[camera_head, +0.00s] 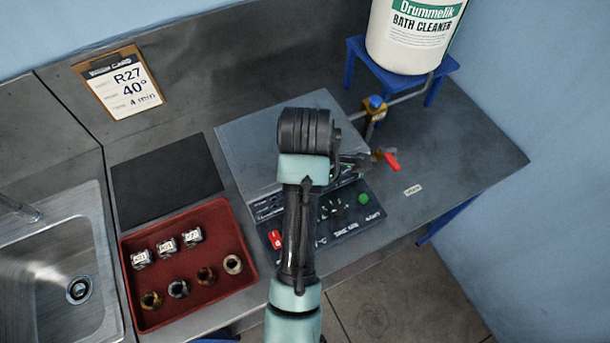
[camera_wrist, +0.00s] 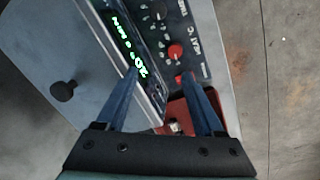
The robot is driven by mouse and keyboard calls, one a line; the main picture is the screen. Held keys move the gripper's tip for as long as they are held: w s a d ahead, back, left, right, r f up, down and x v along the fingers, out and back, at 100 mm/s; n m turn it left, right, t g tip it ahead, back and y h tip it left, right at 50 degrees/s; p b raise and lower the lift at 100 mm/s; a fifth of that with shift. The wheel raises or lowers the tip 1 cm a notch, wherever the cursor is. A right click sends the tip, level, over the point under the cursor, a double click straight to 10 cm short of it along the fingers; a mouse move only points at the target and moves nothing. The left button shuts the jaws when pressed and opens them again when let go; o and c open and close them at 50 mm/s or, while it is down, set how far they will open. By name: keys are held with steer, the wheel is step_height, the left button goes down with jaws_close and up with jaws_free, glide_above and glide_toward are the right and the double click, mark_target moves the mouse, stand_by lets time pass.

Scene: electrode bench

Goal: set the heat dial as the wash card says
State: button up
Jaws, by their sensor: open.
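The wash card (camera_head: 130,90) on the back wall reads R27, 40° and 4 min. The ultrasonic bath's control panel (camera_head: 345,220) is partly hidden by my arm in the head view. In the wrist view, the red heat dial (camera_wrist: 175,51) sits beside a "HEAT °C" label, just beyond my fingertips; its exact setting is too small to read.
A dark second dial (camera_wrist: 157,11) lies beyond the heat dial. The bath's grey lid (camera_head: 250,135) has a black knob (camera_wrist: 64,91). A red tray (camera_head: 190,308) with jars and rings stands left, beside the sink (camera_head: 45,260). A red-handled tap (camera_head: 388,160) and cleaner drum (camera_head: 410,40) are right.

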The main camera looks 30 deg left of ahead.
steer(key=shift+n+g, duration=0.5)
steer(key=f, duration=0.4)
steer(key=s+f+b, duration=0.1)
steer(key=f, duration=0.8)
steer(key=shift+s+f+b, duration=0.15)
steer(key=shift+f+b, duration=0.15)
steer(key=shift+b, duration=0.05)
jaws_close()
